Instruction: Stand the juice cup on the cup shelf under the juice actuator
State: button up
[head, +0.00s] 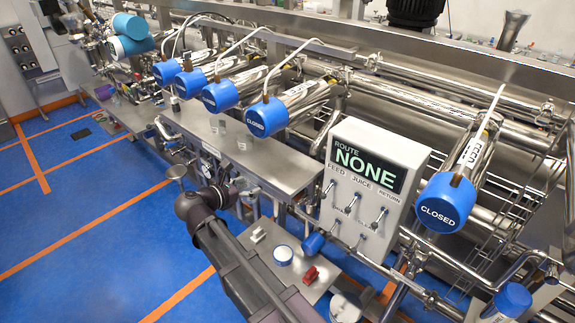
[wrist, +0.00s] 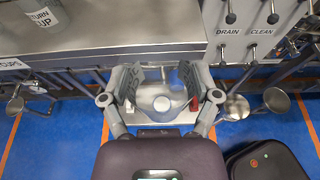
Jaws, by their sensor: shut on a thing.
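My gripper (wrist: 163,74) is shut on a clear, see-through cup (wrist: 163,82), which shows faintly between its two pads in the wrist view. The gripper is in front of the long steel cup shelf (wrist: 110,45), whose front edge lies just beyond the fingers. In the head view the shelf (head: 271,174) runs below several blue-capped actuators; one cap reads CLOSED (head: 264,117). I cannot read which actuator is the juice one.
Small clear cups (head: 242,142) stand on the shelf; one is labelled TURN UP (wrist: 42,17). A control box (head: 366,185) reading NONE stands right of the shelf.

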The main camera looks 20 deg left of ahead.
jog(key=w+d, duration=0.1)
jog(key=w, duration=0.3)
jog(key=w+d, duration=0.2)
jog(key=w, duration=0.2)
jog(key=w+d, duration=0.2)
jog(key=w, duration=0.2)
jog(key=w, duration=0.1)
jog(key=w+d, duration=0.1)
jog(key=w, duration=0.1)
jog(key=shift+w+d, duration=0.15)
jog(key=shift+w, duration=0.1)
jog(key=shift+f+b, duration=0.3)
jog(key=shift+f, duration=0.15)
jog(key=o, duration=0.9)
jog(key=shift+r, duration=0.2)
